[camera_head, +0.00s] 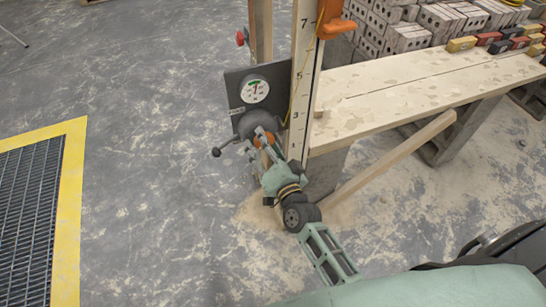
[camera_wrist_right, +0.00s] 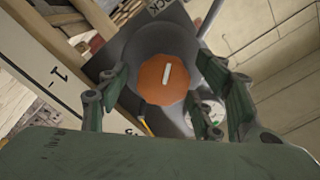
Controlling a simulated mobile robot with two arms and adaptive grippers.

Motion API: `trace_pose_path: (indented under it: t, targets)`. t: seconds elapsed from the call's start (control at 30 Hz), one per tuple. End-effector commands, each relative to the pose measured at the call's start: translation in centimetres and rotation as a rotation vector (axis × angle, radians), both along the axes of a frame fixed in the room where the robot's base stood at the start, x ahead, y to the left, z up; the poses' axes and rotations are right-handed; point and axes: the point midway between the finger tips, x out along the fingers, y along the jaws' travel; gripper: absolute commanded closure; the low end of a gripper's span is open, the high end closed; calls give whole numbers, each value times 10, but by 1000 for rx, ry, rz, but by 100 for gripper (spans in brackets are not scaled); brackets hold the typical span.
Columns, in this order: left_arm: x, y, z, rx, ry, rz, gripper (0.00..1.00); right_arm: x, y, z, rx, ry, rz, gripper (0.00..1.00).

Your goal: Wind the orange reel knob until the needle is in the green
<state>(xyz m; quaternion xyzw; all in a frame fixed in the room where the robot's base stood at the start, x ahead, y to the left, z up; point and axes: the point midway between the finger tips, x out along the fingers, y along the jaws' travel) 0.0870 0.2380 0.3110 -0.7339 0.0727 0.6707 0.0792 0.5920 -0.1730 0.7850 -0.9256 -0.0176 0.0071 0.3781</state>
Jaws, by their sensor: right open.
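The orange reel knob (camera_wrist_right: 166,79) is a faceted disc with a white bar on its face, set in a grey round reel housing (camera_wrist_right: 150,40). In the head view the knob (camera_head: 263,138) is mostly hidden by my gripper. My right gripper (camera_wrist_right: 163,66) is open, its fingers on either side of the knob; I cannot tell whether they touch it. It also shows in the head view (camera_head: 265,142). The round white gauge (camera_head: 254,90) is on a dark panel (camera_head: 235,82) above the reel; it has green and red marks, but its needle is too small to read.
A numbered post (camera_head: 302,75) stands right of the panel, with a plank bench (camera_head: 420,85) beyond it and a slanted brace (camera_head: 390,160) below. A black ball-ended handle (camera_head: 216,152) sticks out left of the reel. Open floor and a yellow-edged grating (camera_head: 75,170) lie left.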

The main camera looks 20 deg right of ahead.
Motion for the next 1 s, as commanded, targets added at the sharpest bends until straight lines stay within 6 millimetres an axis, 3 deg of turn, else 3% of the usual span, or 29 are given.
trace_pose_path:
  t: [0.5, 0.7, 1.0]
  targets:
    - [1, -3, 0, -3, -1, 0, 68, -96, -4, -1, -1, 4, 1, 40]
    - [1, -3, 0, -3, -1, 0, 68, -111, -4, -1, 0, 1, 0, 40]
    - [1, -3, 0, -3, -1, 0, 68, -112, -4, 0, 0, 1, 0, 40]
